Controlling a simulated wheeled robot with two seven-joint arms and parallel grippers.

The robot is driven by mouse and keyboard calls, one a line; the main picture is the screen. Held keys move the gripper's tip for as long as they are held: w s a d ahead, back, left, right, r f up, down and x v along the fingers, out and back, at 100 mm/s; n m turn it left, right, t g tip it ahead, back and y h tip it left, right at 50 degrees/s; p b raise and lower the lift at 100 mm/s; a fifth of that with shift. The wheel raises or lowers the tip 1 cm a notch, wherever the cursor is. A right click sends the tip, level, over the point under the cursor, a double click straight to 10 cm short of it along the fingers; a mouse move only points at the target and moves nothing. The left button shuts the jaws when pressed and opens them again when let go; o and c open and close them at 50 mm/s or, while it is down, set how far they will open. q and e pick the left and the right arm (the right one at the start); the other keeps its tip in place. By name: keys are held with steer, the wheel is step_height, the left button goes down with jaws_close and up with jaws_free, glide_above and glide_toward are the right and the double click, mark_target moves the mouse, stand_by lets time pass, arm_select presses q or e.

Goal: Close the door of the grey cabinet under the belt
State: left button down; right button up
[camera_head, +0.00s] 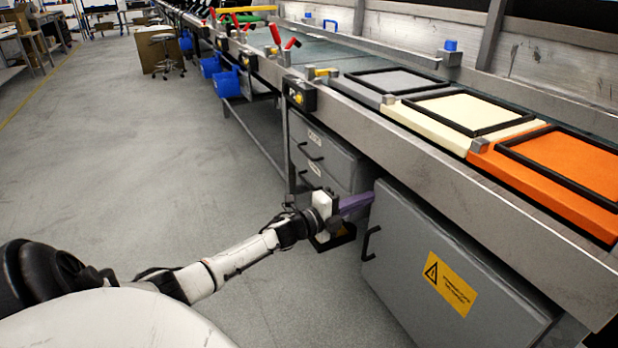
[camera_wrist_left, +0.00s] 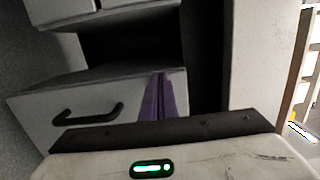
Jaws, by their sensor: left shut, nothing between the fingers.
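The grey cabinet door (camera_head: 415,265) under the belt carries a yellow warning label (camera_head: 450,283) and a black handle (camera_head: 371,243) near its left edge. It appears to stand out a little from the cabinet; how wide the gap is I cannot tell. My left gripper (camera_head: 357,204) has purple fingers, shut and empty, at the upper left edge of the door. Whether they touch it is unclear. In the left wrist view the fingers (camera_wrist_left: 163,98) point at the grey drawer unit and a dark gap beside it. My right gripper is out of view.
A grey drawer unit (camera_head: 325,150) stands left of the door; its black handle (camera_wrist_left: 88,115) shows in the left wrist view. The belt frame (camera_head: 460,180) runs above, bearing grey, cream and orange panels (camera_head: 570,165). The floor (camera_head: 150,140) to the left is clear.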

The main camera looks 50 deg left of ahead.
arm_select(q)
steer(key=s+a+p, duration=0.3)
steer(key=s, duration=1)
steer(key=shift+s+a, duration=0.2)
steer(key=shift+a, duration=0.15)
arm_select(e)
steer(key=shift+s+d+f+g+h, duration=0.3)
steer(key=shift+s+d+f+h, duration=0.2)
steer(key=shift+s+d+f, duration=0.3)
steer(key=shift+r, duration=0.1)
